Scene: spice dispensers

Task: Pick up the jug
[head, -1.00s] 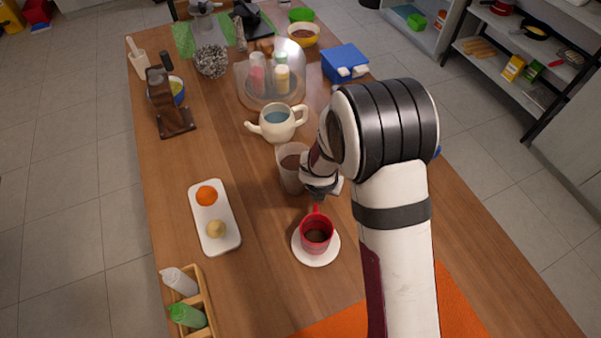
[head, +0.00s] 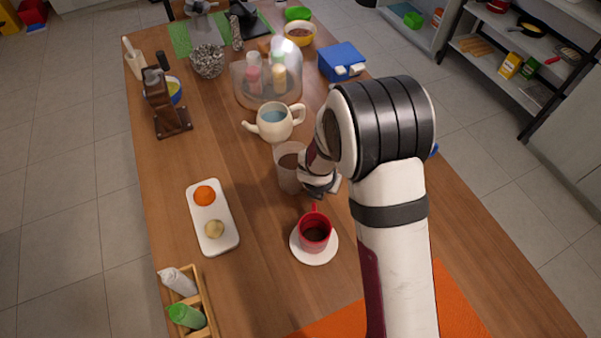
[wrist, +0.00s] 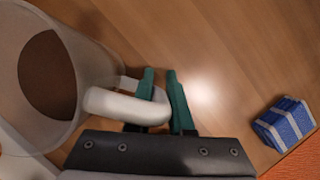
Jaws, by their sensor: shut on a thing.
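The jug (head: 287,178) is a translucent vessel with brown contents, near the middle of the table in the head view. In the wrist view the jug (wrist: 95,75) fills the left side, and its white handle reaches between the two green fingers. My gripper (wrist: 160,78) is shut on this handle. In the head view my gripper (head: 321,187) is at the jug's right side, partly hidden by my arm. I cannot tell whether the jug's base touches the table.
A red cup (head: 314,232) on a white saucer (head: 299,252) stands close in front of the jug. A cream teapot (head: 274,124) stands just behind it. A white tray (head: 219,243) with round items lies left. Bare wood lies between tray and jug.

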